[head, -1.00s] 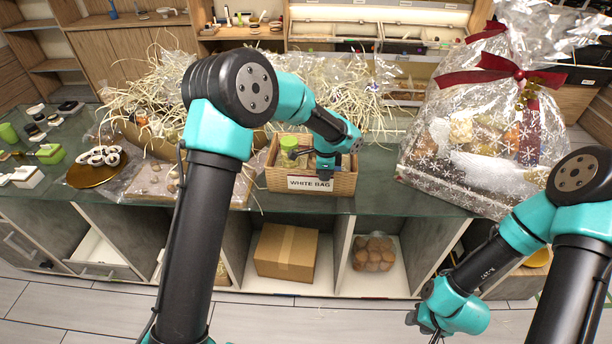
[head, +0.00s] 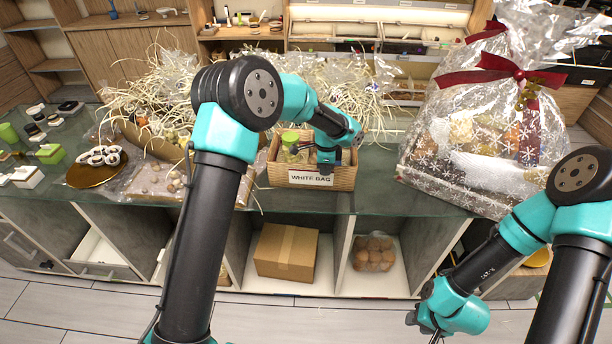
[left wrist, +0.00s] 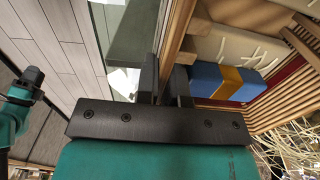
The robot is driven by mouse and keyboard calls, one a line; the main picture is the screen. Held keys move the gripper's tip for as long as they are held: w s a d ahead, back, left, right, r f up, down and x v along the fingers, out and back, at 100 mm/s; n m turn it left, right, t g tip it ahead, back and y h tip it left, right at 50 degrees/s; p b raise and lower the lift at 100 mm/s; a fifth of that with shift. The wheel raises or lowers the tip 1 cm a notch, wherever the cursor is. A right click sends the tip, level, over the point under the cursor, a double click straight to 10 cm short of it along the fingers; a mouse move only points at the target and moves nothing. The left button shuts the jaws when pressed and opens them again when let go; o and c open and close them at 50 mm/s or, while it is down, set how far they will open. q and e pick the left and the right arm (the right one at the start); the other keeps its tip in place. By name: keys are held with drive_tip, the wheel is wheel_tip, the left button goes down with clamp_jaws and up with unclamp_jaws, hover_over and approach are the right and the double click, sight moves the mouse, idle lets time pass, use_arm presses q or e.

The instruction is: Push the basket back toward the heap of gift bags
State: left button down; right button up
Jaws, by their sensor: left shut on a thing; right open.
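A light wicker basket (head: 276,176) with a "WHITE BAG" label stands upright on the green glass counter, near its front edge. My left gripper (head: 327,170) is shut on the basket's front wall, right of the middle. In the left wrist view the fingers (left wrist: 165,85) straddle the wooden rim (left wrist: 180,28). Inside the basket show a blue box with a gold band (left wrist: 228,80), cream items and a green-topped thing (head: 290,137). The heap of clear gift bags with straw (head: 345,90) lies behind the basket. My right gripper (head: 437,332) is open and empty, low in front of the counter.
A large snowflake-patterned wrapped hamper with a red bow (head: 480,140) stands at right, apart from the basket. At left are a straw-filled bag (head: 150,100), a flat clear bag (head: 150,182) and a gold plate (head: 95,175).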

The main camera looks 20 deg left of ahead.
use_arm(q)
drive_tip(key=shift+w, duration=0.6)
idle(0.3)
drive_tip(key=shift+w+a, duration=0.1)
drive_tip(key=shift+w, duration=0.25)
drive_tip(key=shift+w+a, duration=0.2)
drive_tip(key=shift+w, duration=1.25)
drive_tip(key=shift+w+a, duration=0.25)
drive_tip(key=shift+w, duration=1.2)
drive_tip(key=shift+w+a, duration=0.2)
drive_tip(key=shift+w, duration=1.25)
drive_tip(key=c, duration=1.2)
unclamp_jaws()
drive_tip(key=shift+o, duration=0.2)
drive_tip(key=shift+s+f, duration=0.1)
drive_tip(key=shift+f, duration=0.05)
wheel_tip(320, 180, up, 18)
drive_tip(key=shift+f, duration=0.15)
